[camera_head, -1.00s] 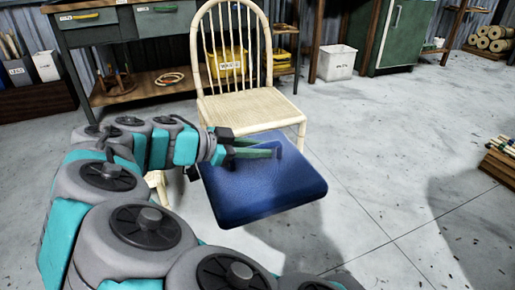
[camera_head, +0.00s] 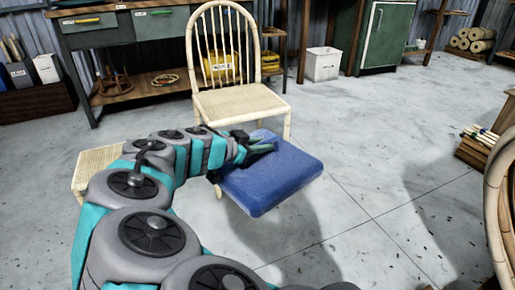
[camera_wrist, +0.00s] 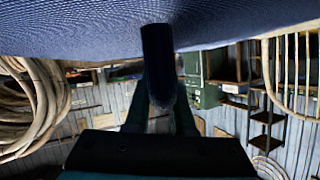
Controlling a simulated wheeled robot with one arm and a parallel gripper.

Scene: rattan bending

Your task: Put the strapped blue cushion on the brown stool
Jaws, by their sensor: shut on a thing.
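The blue cushion (camera_head: 275,180) hangs in the air in front of the cream chair, roughly flat. My gripper (camera_head: 260,147) is at its far left part, shut on it. In the wrist view the cushion (camera_wrist: 100,30) fills the top. A dark band (camera_wrist: 158,55), seemingly its strap, comes down from it between the fingers of my gripper (camera_wrist: 160,100). I cannot pick out a brown stool with certainty in either view.
A cream spindle-back chair (camera_head: 240,105) stands just behind the cushion. A cream woven seat (camera_head: 95,170) is at the left, partly behind my arm. A curved rattan piece (camera_head: 497,215) is at the right edge. The grey floor (camera_head: 390,150) between is clear.

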